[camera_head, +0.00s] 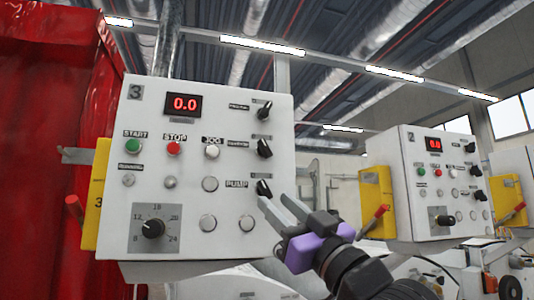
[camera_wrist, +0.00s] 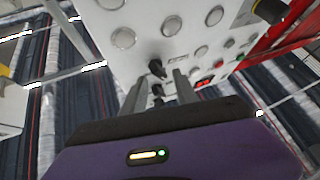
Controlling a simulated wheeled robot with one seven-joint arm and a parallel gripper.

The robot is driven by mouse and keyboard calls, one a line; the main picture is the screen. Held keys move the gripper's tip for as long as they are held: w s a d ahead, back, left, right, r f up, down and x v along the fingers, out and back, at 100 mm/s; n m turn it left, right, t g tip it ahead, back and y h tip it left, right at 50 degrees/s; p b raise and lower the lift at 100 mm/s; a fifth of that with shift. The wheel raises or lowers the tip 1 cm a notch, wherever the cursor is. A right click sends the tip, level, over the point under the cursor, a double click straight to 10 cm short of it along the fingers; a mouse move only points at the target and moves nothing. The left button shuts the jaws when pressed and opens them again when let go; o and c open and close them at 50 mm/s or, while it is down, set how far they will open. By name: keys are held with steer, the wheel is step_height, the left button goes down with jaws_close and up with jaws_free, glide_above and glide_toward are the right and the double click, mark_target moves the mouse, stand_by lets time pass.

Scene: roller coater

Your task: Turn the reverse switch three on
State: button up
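The white control panel marked 3 (camera_head: 205,235) fills the left-centre of the head view. Three black rotary switches stand in a column on its right side: top (camera_head: 265,110), middle (camera_head: 265,148) and bottom (camera_head: 263,188). Their small labels are too blurred for me to tell which one is reverse. My gripper (camera_head: 274,201) is open and empty, its fingertips just below and right of the bottom switch. In the wrist view, the bottom switch (camera_wrist: 157,68) shows between and slightly beyond the fingertips (camera_wrist: 160,78); another black switch (camera_wrist: 157,90) shows between the fingers. Contact cannot be told.
Panel 3 also carries a red display (camera_head: 183,105), buttons and a black dial (camera_head: 153,229). A yellow box with a red handle (camera_head: 95,200) is on its left side. A similar panel marked 2 (camera_head: 432,205) stands to the right. A red sheet (camera_head: 45,150) hangs at far left.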

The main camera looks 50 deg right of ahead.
mark_target(267, 149)
steer(key=s+a+r+n+g+h, duration=0.2)
steer(key=s+r+g+h, duration=0.15)
steer(key=r, duration=0.55)
steer(key=shift+g+y, duration=0.25)
steer(key=shift+y, duration=0.2)
steer(key=p+x, duration=0.3)
steer(key=x, duration=0.3)
steer(key=shift+d+p, duration=0.1)
steer(key=shift+p, duration=0.25)
steer(key=shift+w+d+r, duration=0.15)
steer(key=shift+w, duration=0.45)
jaws_close()
